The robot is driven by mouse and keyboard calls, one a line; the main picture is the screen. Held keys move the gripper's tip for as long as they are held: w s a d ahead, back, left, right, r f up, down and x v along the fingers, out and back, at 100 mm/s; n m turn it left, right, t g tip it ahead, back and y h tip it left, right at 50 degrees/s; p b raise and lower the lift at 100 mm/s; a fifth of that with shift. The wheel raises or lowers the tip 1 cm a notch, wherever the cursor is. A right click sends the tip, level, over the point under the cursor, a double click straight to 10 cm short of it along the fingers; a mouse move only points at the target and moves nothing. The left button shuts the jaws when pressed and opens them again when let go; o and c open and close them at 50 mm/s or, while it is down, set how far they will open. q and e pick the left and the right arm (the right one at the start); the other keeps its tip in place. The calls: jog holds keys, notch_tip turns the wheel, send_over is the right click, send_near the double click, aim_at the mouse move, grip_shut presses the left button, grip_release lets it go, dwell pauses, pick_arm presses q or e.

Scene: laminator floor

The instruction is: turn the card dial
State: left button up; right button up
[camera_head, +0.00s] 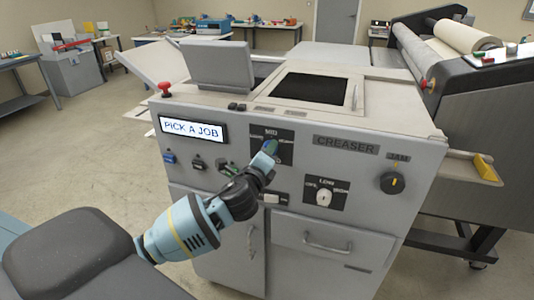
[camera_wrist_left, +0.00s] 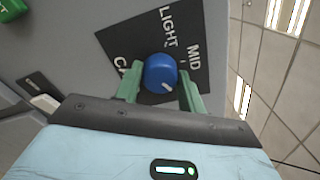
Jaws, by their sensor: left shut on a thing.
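The card dial is a round blue knob with a white pointer mark on a dark plate on the machine's front panel. In the left wrist view the dial (camera_wrist_left: 159,70) sits between two green fingers, its mark pointing to the lower right; the labels LIGHT, MID and part of a third starting "CA" show around it. In the head view the dial (camera_head: 270,145) is partly covered by my left gripper (camera_head: 268,152), which is shut on it. My right gripper is not in view.
A roll laminator (camera_head: 460,80) stands at right. Open floor (camera_head: 75,150) lies at left.

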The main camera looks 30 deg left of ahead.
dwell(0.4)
pick_arm(q)
jog(key=o, duration=1)
jog(key=shift+c, duration=0.2)
jog(key=shift+s, duration=0.1)
jog(key=v, duration=0.7)
jog(key=shift+s, duration=0.35)
jog(key=shift+d, duration=0.15)
jog(key=s+d+f+n+g+h, duration=0.25)
jog(key=s+f+n, duration=0.2)
jog(key=f, duration=0.45)
jog(key=s+d+f+n+g+h, duration=0.1)
jog(key=s+d+f+n+g, duration=0.2)
jog(key=s+f, duration=0.45)
jog(key=s+d+f+n+g+h, duration=0.15)
jog(key=s+d+f+n, duration=0.25)
jog(key=f, duration=0.7)
jog(key=s+d+f+n, duration=0.1)
jog(key=s+f+n, duration=0.2)
jog(key=s, duration=0.3)
jog(key=s+d+f+n+g+h, duration=0.1)
jog(key=s+d+f+n, duration=0.1)
jog(key=s+n, duration=0.3)
jog(key=shift+s+f, duration=0.75)
jog(key=shift+f, duration=0.1)
